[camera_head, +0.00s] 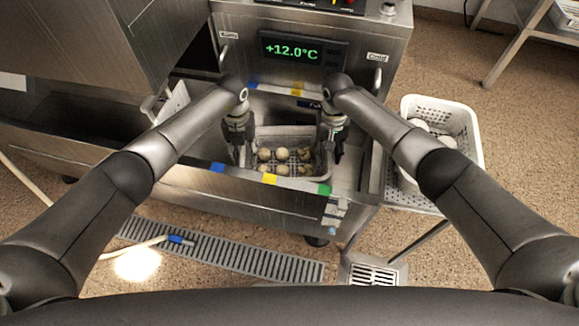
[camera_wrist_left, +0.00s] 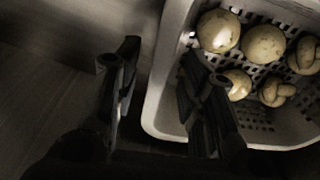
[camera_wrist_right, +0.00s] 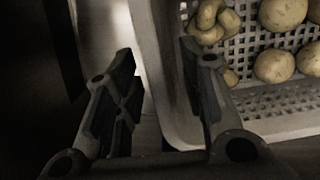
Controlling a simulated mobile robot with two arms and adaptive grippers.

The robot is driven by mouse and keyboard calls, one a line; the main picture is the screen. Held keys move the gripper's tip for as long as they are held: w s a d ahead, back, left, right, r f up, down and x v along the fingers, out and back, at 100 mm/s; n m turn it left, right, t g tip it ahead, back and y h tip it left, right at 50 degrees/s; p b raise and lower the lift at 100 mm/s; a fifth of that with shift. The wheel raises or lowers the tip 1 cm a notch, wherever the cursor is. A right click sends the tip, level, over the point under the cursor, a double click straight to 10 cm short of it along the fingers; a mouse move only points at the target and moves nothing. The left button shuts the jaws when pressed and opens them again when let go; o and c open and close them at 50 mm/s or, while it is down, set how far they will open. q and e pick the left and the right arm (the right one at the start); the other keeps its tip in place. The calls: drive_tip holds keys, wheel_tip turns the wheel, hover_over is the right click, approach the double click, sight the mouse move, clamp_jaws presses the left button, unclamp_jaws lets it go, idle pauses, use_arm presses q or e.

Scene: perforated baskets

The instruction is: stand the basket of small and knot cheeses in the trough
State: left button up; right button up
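The white perforated basket (camera_head: 290,131) holds round small cheeses and knot-shaped cheeses. It is inside the steel trough (camera_head: 250,192), behind the front wall with coloured tape; its underside is hidden. In the head view, my left gripper (camera_head: 238,150) is at the basket's left end and my right gripper (camera_head: 334,150) at its right end. In the left wrist view, the left gripper's spread fingers (camera_wrist_left: 162,85) straddle the basket wall, with gaps. In the right wrist view, the right gripper's spread fingers (camera_wrist_right: 156,85) straddle the opposite wall, one inside and one outside.
Another white basket (camera_head: 464,125) with pale round cheeses stands on a perforated stand at the right. A panel reading +12.0°C (camera_head: 292,50) is behind the trough. A hose (camera_head: 140,245) and a floor drain grate (camera_head: 230,255) lie in front.

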drive_tip(key=shift+r, duration=0.1)
use_arm(q)
wheel_tip(320, 180, up, 12)
drive_tip(key=w, duration=0.1)
drive_tip(key=shift+w+f, duration=0.15)
drive_tip(key=shift+w, duration=0.05)
use_arm(e)
wheel_tip(320, 180, up, 12)
drive_tip(key=w, duration=0.1)
drive_tip(key=shift+w, duration=0.2)
idle(0.4)
